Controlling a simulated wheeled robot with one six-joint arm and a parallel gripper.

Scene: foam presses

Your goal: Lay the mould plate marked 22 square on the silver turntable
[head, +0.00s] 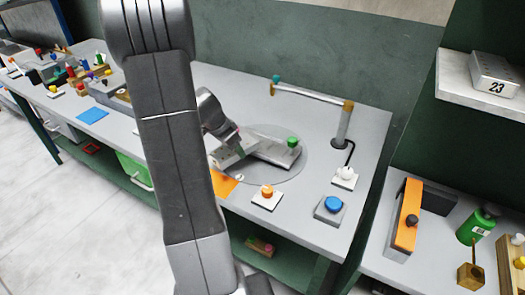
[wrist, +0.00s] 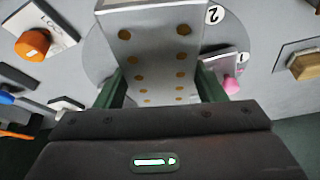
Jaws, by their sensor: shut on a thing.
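My gripper (head: 238,148) is shut on a grey metal plate (head: 268,152), over the silver turntable (head: 290,172). In the wrist view the plate (wrist: 160,45) lies between the two green fingers of my gripper (wrist: 162,88) and shows rows of brown dots. No number can be read on it, so I cannot tell if it is the one marked 22. The turntable (wrist: 97,55) shows at the plate's left side. I cannot tell whether the plate touches the turntable. A green knob (head: 292,142) shows at the plate's right end.
A plate marked 23 (head: 495,75) sits on the right shelf. An orange button (head: 267,190) and a blue button (head: 333,205) stand in front of the turntable. A pink knob (wrist: 231,85) is close to my right finger.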

